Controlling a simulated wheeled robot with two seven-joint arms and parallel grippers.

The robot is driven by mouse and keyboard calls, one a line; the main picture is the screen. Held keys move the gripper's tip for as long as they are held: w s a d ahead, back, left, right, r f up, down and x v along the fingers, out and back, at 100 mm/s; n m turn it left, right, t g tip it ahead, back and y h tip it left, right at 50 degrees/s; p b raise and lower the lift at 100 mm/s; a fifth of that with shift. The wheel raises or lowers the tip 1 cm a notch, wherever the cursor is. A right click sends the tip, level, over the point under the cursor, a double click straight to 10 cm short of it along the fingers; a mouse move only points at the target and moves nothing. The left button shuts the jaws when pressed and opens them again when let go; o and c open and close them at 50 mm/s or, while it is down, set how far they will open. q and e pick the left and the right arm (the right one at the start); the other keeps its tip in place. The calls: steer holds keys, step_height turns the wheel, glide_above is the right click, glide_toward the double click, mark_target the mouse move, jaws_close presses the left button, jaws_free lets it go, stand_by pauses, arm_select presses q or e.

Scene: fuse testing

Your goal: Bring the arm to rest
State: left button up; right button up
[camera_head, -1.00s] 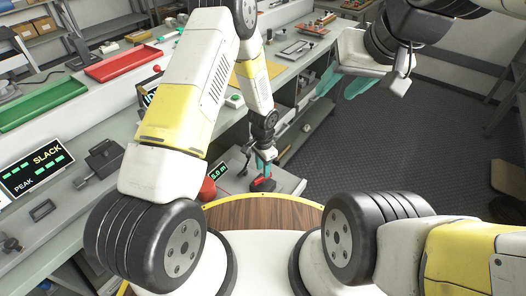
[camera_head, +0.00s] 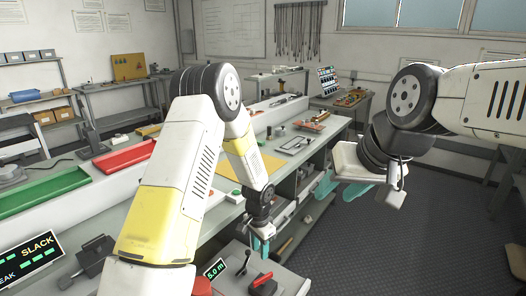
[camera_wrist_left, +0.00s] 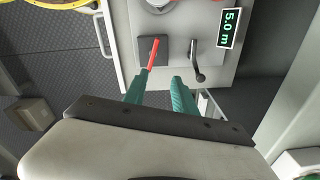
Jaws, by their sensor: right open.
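My left gripper (camera_head: 261,246) hangs down in the head view, over a low grey unit with a red lever (camera_head: 262,280). In the left wrist view its teal fingers (camera_wrist_left: 158,82) are apart with nothing between them; the red lever (camera_wrist_left: 153,52) shows just beyond the tips. My right gripper (camera_head: 340,190) is held above the floor at the right of the head view, its teal fingers apart and empty. Its arm reaches in from the right edge.
A display reading 5.0 m (camera_wrist_left: 229,27) and a black crank handle (camera_wrist_left: 196,66) are beside the lever. The long workbench (camera_head: 130,180) holds a green tray (camera_head: 45,190), a red tray (camera_head: 124,156) and a SLACK display (camera_head: 35,256). Dark floor (camera_head: 385,245) lies open at right.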

arm_select(q)
steer(key=s+a+r+n+t, duration=0.1)
steer(key=a+r+n, duration=0.15)
steer(key=r, duration=0.65)
steer(key=s+a+r+n+t+h, duration=0.1)
steer(key=s+a+r, duration=0.15)
steer(key=r, duration=0.55)
steer(key=s+a+r+n+t, duration=0.1)
steer(key=a+r+n, duration=0.15)
steer(key=r, duration=0.65)
steer(key=s+a+r+n+t, duration=0.1)
steer(key=s+a+r+n, duration=0.1)
steer(key=s+r, duration=0.4)
steer(key=s+a+r+n+t+h, duration=0.1)
steer(key=s+a+r, duration=0.2)
steer(key=s+r, duration=0.3)
steer(key=s, duration=0.4)
steer(key=shift+s+a+n+t, duration=0.2)
steer(key=shift+a+n+t, duration=0.15)
steer(key=shift+n+t, duration=0.05)
